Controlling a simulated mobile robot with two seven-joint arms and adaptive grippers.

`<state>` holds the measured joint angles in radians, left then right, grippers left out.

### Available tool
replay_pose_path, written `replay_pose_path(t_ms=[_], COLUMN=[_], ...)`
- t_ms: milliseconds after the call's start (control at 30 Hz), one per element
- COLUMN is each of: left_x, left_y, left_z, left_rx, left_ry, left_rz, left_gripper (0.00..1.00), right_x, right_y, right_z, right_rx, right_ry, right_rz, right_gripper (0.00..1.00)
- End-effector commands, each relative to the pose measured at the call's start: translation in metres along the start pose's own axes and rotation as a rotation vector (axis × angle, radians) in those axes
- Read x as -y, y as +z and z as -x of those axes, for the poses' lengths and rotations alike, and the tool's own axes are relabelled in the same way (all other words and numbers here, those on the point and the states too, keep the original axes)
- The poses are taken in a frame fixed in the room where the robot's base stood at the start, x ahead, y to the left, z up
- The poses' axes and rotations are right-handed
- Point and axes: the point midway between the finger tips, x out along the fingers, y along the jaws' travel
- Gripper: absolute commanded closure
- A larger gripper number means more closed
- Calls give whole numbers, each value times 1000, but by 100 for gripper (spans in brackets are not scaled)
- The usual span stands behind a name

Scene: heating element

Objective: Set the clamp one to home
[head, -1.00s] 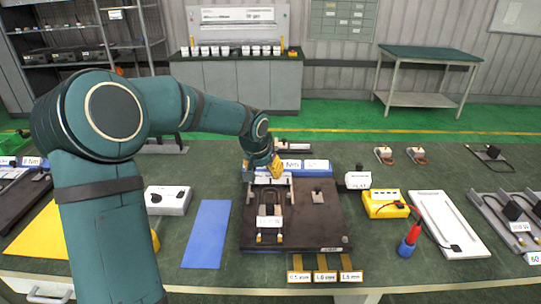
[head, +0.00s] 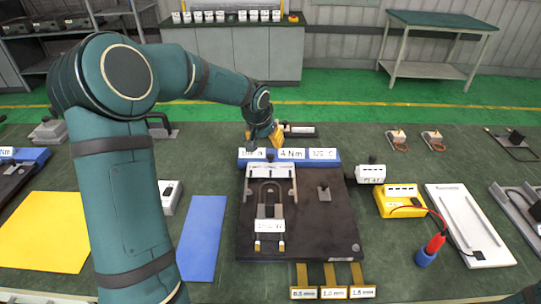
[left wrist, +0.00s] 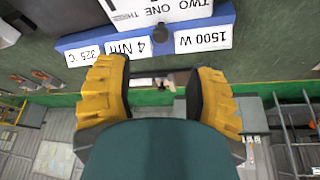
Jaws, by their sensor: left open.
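A black fixture plate (head: 318,228) lies on the bench in the head view. On it a U-shaped heating element (head: 268,187) lies with a white crossbar (head: 282,170) at its far end and a labelled block (head: 269,226) near its front. A small grey part (head: 324,192) stands right of the element. I cannot tell which part is clamp one. My right gripper is not visible.
A blue mat (head: 203,238) and yellow mat (head: 45,230) lie to the left. A yellow box (head: 400,203), red-and-blue probe (head: 430,250) and white tray (head: 470,228) are on the right. Gauge strips (head: 331,276) lie in front of the plate.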

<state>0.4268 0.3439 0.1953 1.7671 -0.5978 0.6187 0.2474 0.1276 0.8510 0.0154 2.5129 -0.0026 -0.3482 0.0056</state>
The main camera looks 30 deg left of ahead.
Motion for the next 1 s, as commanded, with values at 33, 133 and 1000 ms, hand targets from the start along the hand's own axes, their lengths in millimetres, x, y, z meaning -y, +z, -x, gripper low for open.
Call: replay_pose_path(t_ms=[33,133,1000], left_x=[0,0,0], left_y=[2,2,0], left_z=[-14,-34,-101], left_rx=[5,4,0], left_ry=[1,1,0], left_rz=[1,0,1], left_gripper=[45,45,53], right_x=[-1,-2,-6], right_y=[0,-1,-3], right_z=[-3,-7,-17], right_rx=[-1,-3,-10], right_ry=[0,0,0], right_rz=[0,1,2], right_gripper=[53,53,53])
